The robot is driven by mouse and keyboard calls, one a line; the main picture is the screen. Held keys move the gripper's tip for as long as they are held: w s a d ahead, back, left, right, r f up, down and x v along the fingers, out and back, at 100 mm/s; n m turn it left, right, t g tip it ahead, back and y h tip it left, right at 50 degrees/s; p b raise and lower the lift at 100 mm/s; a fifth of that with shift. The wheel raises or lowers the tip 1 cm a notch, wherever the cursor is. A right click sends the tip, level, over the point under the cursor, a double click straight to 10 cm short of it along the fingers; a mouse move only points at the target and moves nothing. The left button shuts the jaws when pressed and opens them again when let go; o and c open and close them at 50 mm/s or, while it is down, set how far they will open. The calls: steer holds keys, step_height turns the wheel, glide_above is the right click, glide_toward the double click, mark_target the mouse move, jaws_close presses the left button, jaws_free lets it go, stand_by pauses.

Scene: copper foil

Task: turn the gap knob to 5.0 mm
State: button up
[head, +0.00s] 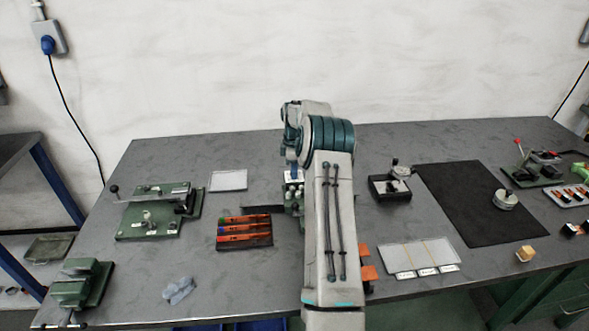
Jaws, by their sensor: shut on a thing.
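A small machine (292,194) with pale round parts on a green body stands mid-table. It is largely hidden behind my arm. My gripper (293,172) points down just above it, at the left side of my arm, and is small and partly covered. It is shut on what appears to be the gap knob of this machine. The knob itself, its scale and its pointer cannot be made out, so its setting cannot be read.
A dark tray of orange-red foil rolls (244,240) and a green lever fixture (155,215) lie to the left. A dial gauge stand (391,184), a black mat (470,215) and a pale sectioned tray (420,256) lie to the right. Orange pieces (368,272) sit close by my arm.

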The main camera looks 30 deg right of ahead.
steer(key=shift+w+r, duration=0.1)
stand_by(0.5)
steer(key=o, duration=1)
step_height(320, 180, up, 14)
steer(key=shift+b, duration=0.4)
steer(key=shift+f, duration=0.2)
